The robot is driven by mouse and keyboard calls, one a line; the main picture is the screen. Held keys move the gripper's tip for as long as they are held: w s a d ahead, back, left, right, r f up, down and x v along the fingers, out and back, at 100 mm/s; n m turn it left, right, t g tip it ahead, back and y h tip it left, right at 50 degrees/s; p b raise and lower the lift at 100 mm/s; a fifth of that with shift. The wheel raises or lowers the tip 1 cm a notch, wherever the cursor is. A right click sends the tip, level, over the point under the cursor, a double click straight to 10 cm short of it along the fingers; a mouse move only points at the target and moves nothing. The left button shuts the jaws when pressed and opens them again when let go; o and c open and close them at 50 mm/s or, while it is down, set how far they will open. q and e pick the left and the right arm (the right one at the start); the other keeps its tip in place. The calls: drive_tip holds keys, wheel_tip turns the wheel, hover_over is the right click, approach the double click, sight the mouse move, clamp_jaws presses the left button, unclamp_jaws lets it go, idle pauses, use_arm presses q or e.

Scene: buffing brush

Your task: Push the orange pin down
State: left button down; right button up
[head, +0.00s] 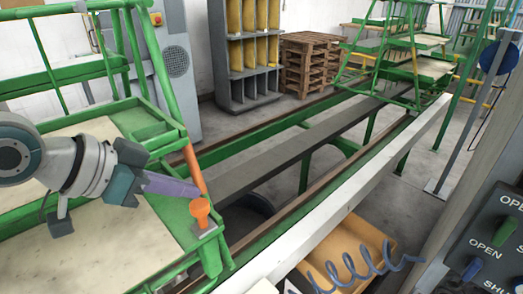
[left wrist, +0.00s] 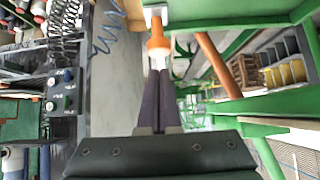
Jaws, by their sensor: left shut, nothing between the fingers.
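The orange pin (head: 200,212) stands upright on a small grey base plate (head: 206,233) at the corner of the green frame, in the head view. It also shows near the top of the left wrist view (left wrist: 158,44), past my fingertips. My left gripper (head: 198,191) comes in from the left with its purple-grey fingers closed and empty. Its tips (left wrist: 160,74) are right by the wide end of the pin; I cannot tell if they touch. My right gripper is not in view.
An orange-brown slanted bar (head: 193,168) rises close behind the pin. A green-framed bench with pale panels (head: 155,245) lies under my left arm. A control panel (head: 490,245) with knobs is at lower right, and a coiled blue hose (head: 350,268) is at the bottom.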

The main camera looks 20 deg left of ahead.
sight(192, 214)
use_arm(q)
drive_tip(key=shift+f, duration=1)
wheel_tip(192, 214, down, 4)
drive_tip(key=b, duration=0.3)
drive_tip(key=shift+r, duration=0.25)
drive_tip(key=shift+r, duration=0.1)
